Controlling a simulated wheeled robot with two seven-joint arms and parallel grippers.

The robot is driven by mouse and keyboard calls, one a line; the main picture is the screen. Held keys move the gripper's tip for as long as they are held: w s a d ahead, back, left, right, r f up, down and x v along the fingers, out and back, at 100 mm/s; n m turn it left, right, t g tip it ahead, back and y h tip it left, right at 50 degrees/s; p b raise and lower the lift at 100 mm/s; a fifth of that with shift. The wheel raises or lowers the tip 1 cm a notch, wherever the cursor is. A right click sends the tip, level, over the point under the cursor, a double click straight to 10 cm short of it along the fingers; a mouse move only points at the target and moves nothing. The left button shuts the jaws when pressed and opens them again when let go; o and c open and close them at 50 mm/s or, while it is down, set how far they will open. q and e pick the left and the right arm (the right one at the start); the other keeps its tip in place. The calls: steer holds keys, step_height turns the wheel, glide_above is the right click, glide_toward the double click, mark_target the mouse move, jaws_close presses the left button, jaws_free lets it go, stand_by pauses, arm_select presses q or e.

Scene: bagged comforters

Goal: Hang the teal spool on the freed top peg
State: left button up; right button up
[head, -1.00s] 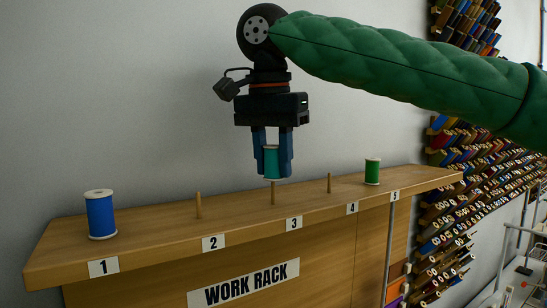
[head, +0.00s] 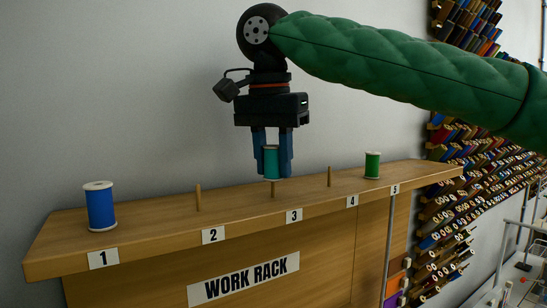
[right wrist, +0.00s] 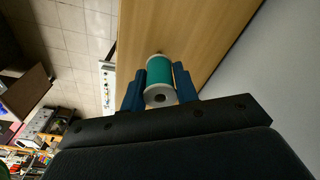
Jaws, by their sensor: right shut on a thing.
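The teal spool (head: 271,162) is upright between the fingers of my right gripper (head: 272,172), which is shut on it. It hangs just above the work rack's top shelf (head: 140,223), over the short wooden peg (head: 272,190) at label 3. The spool's lower end is at about the peg's tip; I cannot tell whether the tip is inside it. In the right wrist view the teal spool (right wrist: 160,80) shows its near white end with a dark hole, with a blue finger on each side. My left gripper is not in view.
A blue spool (head: 99,206) stands at label 1 and a green spool (head: 372,165) at label 5. Bare pegs stand at label 2 (head: 198,198) and label 4 (head: 329,177). A grey wall rises behind; a wall of many spools (head: 470,190) is at the right.

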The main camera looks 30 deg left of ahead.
steer(key=shift+f+b, duration=0.6)
steer(key=shift+f, duration=0.8)
stand_by(0.9)
steer(key=o, duration=1.7)
steer(key=shift+c, duration=0.2)
steer(key=shift+r, duration=0.15)
steer(key=shift+s+r+p, duration=0.2)
steer(key=shift+r+p, duration=1.5)
steer(key=shift+r, duration=0.6)
step_height(320, 180, up, 2)
steer(key=shift+s+r, duration=0.1)
